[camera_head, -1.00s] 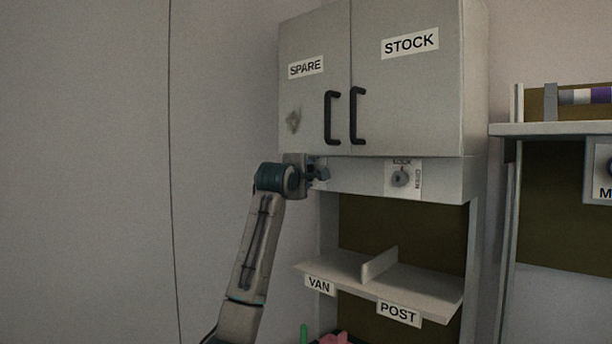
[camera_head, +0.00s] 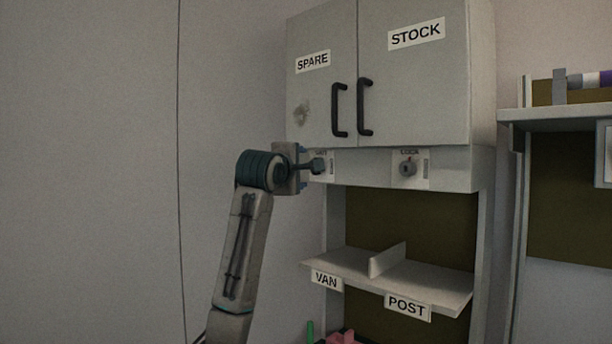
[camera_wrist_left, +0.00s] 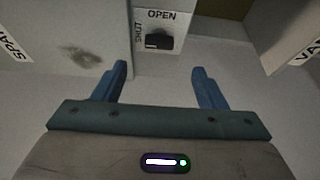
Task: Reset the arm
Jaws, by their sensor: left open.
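My left gripper (camera_head: 306,165) is raised beside the lower left of the cabinet, in front of a small knob plate (camera_head: 325,167). In the left wrist view the gripper (camera_wrist_left: 160,70) is open, with two blue fingers apart and nothing between them. A dark knob (camera_wrist_left: 159,41) on a white plate marked OPEN and SHUT lies just beyond the fingertips, apart from them. I cannot tell for sure which mark the knob points to. My right gripper is not in view.
The cabinet doors marked SPARE (camera_head: 312,85) and STOCK (camera_head: 430,80) are closed. A second knob (camera_head: 408,168) is on the panel below. A divided shelf (camera_head: 430,283) marked VAN and POST is underneath. Free room lies left, before the bare wall (camera_head: 90,170).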

